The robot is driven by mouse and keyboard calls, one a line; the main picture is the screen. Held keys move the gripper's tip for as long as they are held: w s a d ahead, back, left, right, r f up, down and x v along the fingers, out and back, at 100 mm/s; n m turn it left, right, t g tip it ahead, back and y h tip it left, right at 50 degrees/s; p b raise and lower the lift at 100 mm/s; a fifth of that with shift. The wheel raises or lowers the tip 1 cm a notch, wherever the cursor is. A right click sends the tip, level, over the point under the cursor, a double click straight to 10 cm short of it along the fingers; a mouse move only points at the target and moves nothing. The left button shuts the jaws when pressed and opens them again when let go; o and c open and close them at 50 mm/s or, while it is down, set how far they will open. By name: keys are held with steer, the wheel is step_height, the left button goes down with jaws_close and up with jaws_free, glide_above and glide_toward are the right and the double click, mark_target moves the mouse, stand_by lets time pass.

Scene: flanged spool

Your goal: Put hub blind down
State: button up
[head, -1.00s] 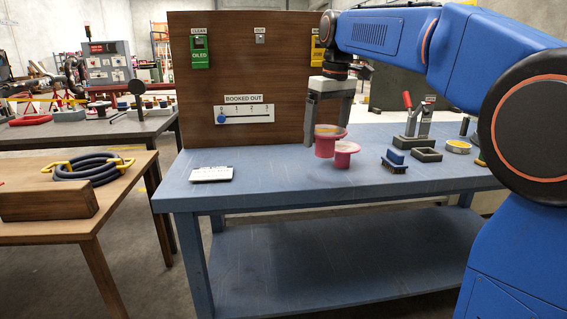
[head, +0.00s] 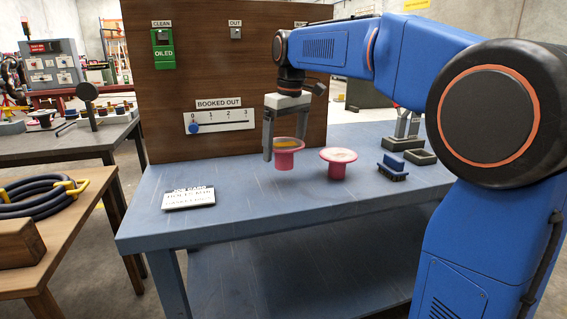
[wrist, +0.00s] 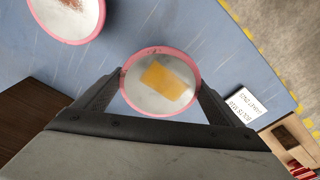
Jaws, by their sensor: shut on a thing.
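My gripper (head: 285,155) is shut on a pink flanged spool (head: 286,161), which is upright between the two fingers. It also shows in the wrist view (wrist: 137,93), where its round pale top face has a pink rim and a yellow rectangular patch. I cannot tell whether its base touches the bench. A second pink spool (head: 338,169) stands upright on the bench to the right, apart from the held one. Its pale top, with a brownish patch, shows in the wrist view (wrist: 70,14). The undersides of both spools are hidden.
The blue bench (head: 250,205) is clear in front of the spools. A job card (head: 188,197) lies at left. A blue-and-black brush-like block (head: 392,168) and dark trays (head: 420,157) stand at right. A wooden board (head: 215,75) with a booked-out slider (head: 220,121) rises behind.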

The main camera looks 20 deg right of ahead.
mark_target(285, 160)
steer(key=shift+f, duration=2.35)
steer(key=o, duration=1.7)
steer(key=shift+f, duration=0.15)
steer(key=r, duration=0.4)
steer(key=s+r, duration=0.1)
steer(key=r, duration=0.7)
steer(key=shift+s+d+r, duration=0.1)
steer(key=shift+s+d, duration=0.05)
steer(key=shift+d, duration=0.25)
steer(key=s+d+f+m+t, duration=0.1)
steer(key=s+d+f+m, duration=0.1)
steer(key=s+f, duration=0.7)
steer(key=s+d+f+m+t, duration=0.1)
steer(key=s+d+f+m, duration=0.1)
steer(key=s+f, duration=0.7)
steer(key=s+d+f+m+t, duration=0.1)
steer(key=s+d+f, duration=0.1)
steer(key=s+f, duration=0.8)
steer(key=shift+s+d+m+t+h, duration=0.1)
steer(key=shift+s+m+t+h, duration=0.25)
steer(key=shift+s, duration=1.8)
